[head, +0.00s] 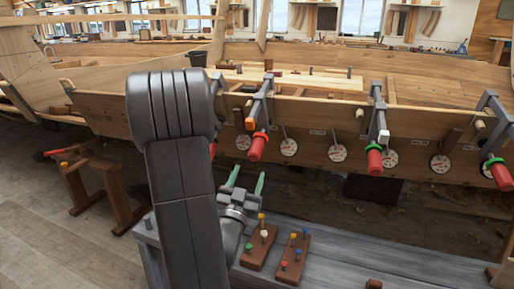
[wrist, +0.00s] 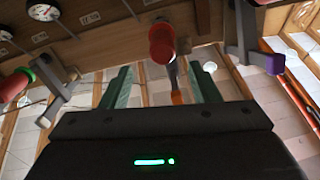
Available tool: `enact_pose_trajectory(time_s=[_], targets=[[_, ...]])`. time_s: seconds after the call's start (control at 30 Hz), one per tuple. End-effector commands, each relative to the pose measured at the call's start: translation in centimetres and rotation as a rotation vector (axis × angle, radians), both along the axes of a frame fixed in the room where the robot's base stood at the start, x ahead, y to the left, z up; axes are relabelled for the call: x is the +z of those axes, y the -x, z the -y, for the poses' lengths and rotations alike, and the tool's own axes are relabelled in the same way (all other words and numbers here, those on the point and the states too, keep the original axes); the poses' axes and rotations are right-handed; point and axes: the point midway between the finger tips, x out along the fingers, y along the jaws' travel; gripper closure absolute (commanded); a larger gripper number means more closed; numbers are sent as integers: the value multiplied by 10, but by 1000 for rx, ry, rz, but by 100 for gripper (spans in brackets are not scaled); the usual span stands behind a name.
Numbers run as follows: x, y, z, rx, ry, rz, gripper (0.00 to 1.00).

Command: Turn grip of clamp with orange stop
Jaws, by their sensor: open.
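The clamp with the orange stop (head: 249,124) hangs on the hull plank left of centre in the head view. Its red grip (head: 258,147) points down toward me. In the wrist view the red grip (wrist: 162,43) is at top centre, with the orange stop (wrist: 177,98) on the bar behind it. My gripper (head: 247,178) is open, below the grip in the head view. In the wrist view its green fingers (wrist: 160,68) are spread, and the grip appears between and beyond their tips. No contact shows. The dark gripper body hides the lower wrist view.
Another clamp with a red grip (head: 375,160) and green collar hangs to the right, with one more (head: 500,172) at the right edge. Round dials (head: 289,147) line the plank. A bench (head: 340,262) with peg blocks (head: 290,262) lies below. A purple-tipped bar (wrist: 275,64) shows in the wrist view.

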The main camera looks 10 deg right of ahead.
Motion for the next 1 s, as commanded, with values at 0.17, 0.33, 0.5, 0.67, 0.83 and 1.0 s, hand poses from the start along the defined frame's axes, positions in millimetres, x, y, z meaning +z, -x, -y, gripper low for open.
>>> enact_pose_trajectory(time_s=[0.17, 0.33, 0.5, 0.67, 0.83, 1.0], targets=[[17, -32, 19, -4, 0, 5, 44], [29, -59, 34, -3, 0, 3, 44], [37, -79, 44, -1, 0, 0, 44], [40, -86, 49, -1, -1, -1, 44], [41, -88, 49, 0, 0, -1, 44], [41, -88, 49, 0, 0, -1, 54]])
